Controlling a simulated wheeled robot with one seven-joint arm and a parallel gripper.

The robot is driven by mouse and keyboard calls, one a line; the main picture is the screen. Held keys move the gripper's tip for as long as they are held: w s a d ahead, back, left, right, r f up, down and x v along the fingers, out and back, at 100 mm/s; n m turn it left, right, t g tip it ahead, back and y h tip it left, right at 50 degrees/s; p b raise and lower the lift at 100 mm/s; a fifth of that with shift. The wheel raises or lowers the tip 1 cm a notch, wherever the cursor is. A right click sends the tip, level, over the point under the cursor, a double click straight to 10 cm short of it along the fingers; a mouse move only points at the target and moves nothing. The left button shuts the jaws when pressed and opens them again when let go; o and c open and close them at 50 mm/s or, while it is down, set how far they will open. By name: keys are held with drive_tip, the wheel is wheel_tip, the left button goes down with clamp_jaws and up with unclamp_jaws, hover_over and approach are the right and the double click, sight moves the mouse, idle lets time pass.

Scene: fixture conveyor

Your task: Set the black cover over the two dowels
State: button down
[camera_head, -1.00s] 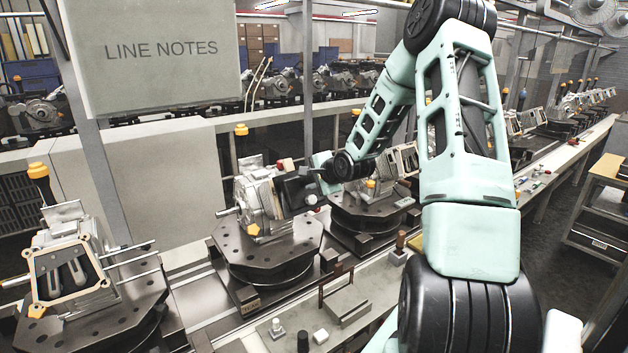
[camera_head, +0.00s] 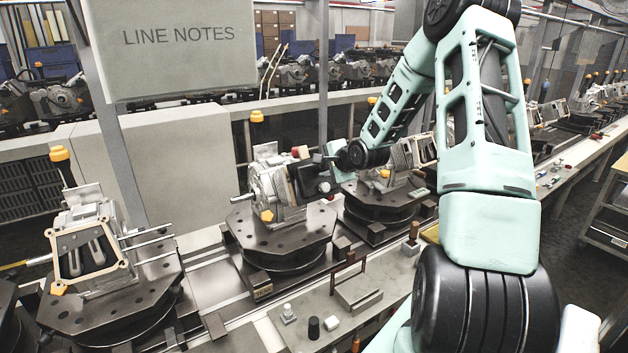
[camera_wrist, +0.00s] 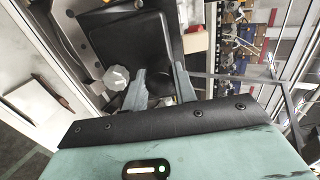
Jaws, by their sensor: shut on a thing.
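The black cover (camera_head: 308,181) is a dark, roughly rectangular plate at the right face of the grey metal housing (camera_head: 268,187) on the middle fixture. In the wrist view the cover (camera_wrist: 135,45) fills the upper middle. My gripper (camera_head: 330,172) is at the cover's right side. In the wrist view its two grey fingers (camera_wrist: 160,84) reach to the cover's near edge and are shut on a part of it. The two dowels are hidden behind the cover. I cannot tell whether the cover touches the housing.
A pale round knob (camera_wrist: 117,77) shows beside the cover. A red piece (camera_head: 300,152) sits at the housing's top. A similar open housing (camera_head: 88,255) stands on the left fixture, another (camera_head: 408,155) to the right. The front ledge holds a small rack (camera_head: 357,295) and loose pieces.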

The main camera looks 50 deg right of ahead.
drive_tip(key=shift+w+f, duration=0.1)
drive_tip(key=shift+w, duration=0.2)
drive_tip(key=shift+w+d+f+b, duration=0.2)
drive_tip(key=shift+w+f+b, duration=0.15)
drive_tip(key=shift+w, duration=0.2)
drive_tip(key=shift+w+d+f, duration=0.1)
drive_tip(key=shift+w+f, duration=0.2)
drive_tip(key=shift+w, duration=0.15)
idle(0.4)
drive_tip(key=c, duration=1)
unclamp_jaws()
drive_tip(key=shift+c, duration=0.2)
drive_tip(key=shift+s, duration=0.1)
drive_tip(key=v, duration=1.7)
